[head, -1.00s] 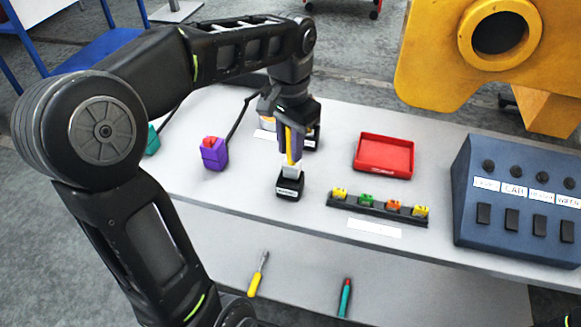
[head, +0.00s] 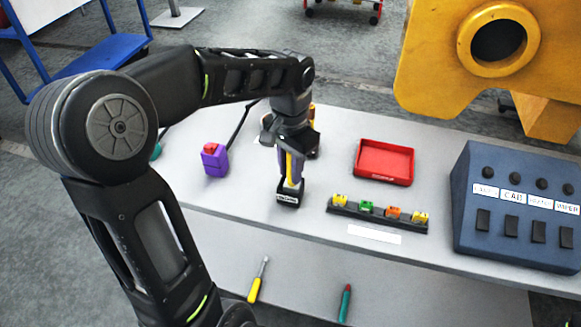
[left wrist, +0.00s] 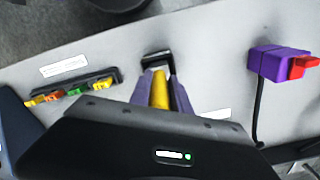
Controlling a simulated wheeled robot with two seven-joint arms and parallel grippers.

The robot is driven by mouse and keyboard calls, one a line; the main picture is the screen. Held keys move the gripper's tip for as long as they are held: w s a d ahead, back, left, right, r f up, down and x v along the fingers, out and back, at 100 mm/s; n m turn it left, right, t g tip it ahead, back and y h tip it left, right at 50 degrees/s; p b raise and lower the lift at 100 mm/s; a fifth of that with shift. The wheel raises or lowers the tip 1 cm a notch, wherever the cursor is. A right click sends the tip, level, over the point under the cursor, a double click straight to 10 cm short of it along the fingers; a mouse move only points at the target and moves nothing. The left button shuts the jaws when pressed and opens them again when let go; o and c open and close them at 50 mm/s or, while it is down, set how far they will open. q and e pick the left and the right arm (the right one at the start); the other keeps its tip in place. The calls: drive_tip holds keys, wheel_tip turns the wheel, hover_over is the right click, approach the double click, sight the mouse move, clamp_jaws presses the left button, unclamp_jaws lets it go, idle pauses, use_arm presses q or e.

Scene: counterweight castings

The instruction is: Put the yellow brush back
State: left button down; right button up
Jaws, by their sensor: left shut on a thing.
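The yellow brush (head: 290,167) is upright, gripped by its handle between the fingers of my left gripper (head: 290,172). Its pale lower end sits at the mouth of a small black holder (head: 288,200) with a white label on the front; the lower tip is hidden, and how deep it reaches I cannot tell. In the left wrist view the yellow handle (left wrist: 160,90) lies between the purple fingers, with the black holder (left wrist: 157,58) just beyond. My right gripper is not in view.
A purple box with a red top (head: 215,160) stands left. Right are a red tray (head: 384,178), a black rack (head: 378,214) of coloured pieces and a blue switch console (head: 520,205). Something partly hidden stands behind my gripper. A yellow screwdriver (head: 258,280) and a green-and-red tool (head: 345,303) lie in front, lower.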

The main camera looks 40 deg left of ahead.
use_arm(q)
drive_tip(key=shift+f, duration=0.15)
drive_tip(key=c, duration=1.2)
unclamp_jaws()
